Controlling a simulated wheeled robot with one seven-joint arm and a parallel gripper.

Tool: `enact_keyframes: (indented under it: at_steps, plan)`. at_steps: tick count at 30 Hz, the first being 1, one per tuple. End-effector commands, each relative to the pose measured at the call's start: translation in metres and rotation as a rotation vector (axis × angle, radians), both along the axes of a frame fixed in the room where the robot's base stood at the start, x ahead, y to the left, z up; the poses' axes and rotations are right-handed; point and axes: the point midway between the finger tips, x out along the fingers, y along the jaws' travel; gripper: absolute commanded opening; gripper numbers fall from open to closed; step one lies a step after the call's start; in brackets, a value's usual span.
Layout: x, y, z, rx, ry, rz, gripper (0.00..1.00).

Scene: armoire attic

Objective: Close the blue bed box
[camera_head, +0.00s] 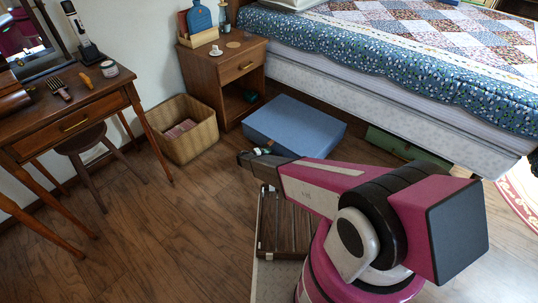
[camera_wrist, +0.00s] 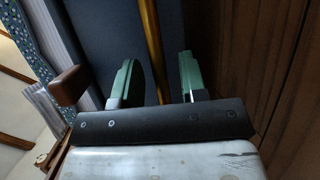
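The blue bed box (camera_head: 296,123) lies on the floor beside the bed, its broad flat top facing up. Whether its lid is fully down cannot be told, as my arm hides part of its near side. My gripper (camera_head: 264,148) is at the box's near left edge. In the wrist view my gripper (camera_wrist: 157,78) has its two green fingers apart with nothing held between them. Behind the fingers are a dark blue surface of the box (camera_wrist: 104,35) and a brass-coloured strip (camera_wrist: 152,45). Contact with the box cannot be told.
The bed (camera_head: 400,85) stands behind the box, with a green case (camera_head: 405,147) partly under it. A nightstand (camera_head: 224,78) and wicker basket (camera_head: 183,128) are to the left. A slatted wooden piece (camera_head: 284,222) lies near my base. Floor at left centre is clear.

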Motion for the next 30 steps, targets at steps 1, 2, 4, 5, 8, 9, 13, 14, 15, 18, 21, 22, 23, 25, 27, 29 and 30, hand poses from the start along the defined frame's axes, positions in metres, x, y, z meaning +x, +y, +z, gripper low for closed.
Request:
enact_keyframes:
  at_steps: [1,2,4,5,8,9,13,14,15,18,21,22,23,25,27,29,30]
  plan:
    - [0.002,-0.004,-0.001,0.000,0.000,0.000,0.39]
    - [0.003,-0.005,-0.002,0.000,0.000,0.001,0.39]
    - [0.005,-0.008,-0.002,0.000,0.000,0.001,0.39]
    - [0.005,-0.009,-0.002,0.000,0.000,0.001,0.39]
    - [0.006,-0.010,-0.002,0.000,0.000,0.001,0.39]
    - [0.006,-0.010,-0.002,0.000,0.000,0.001,0.39]
    - [0.006,-0.010,-0.002,0.000,0.000,0.001,0.39]
    - [0.006,-0.010,-0.002,0.000,0.000,0.001,0.36]
    - [0.006,-0.010,-0.002,0.000,0.000,0.001,0.23]
    - [0.006,-0.010,-0.002,0.000,0.000,0.001,0.00]
    - [0.006,-0.010,-0.002,0.000,0.000,0.001,0.00]
    - [0.006,-0.010,-0.002,0.000,0.000,0.001,0.00]
    - [0.006,-0.010,-0.002,0.000,0.000,0.001,0.00]
    - [0.007,-0.011,-0.002,0.000,0.000,0.000,0.00]
    - [0.009,-0.012,-0.002,0.000,0.000,0.000,0.00]
    - [0.012,-0.014,-0.002,0.000,0.000,0.000,0.00]
    - [0.014,-0.016,-0.002,0.000,-0.001,-0.001,0.00]
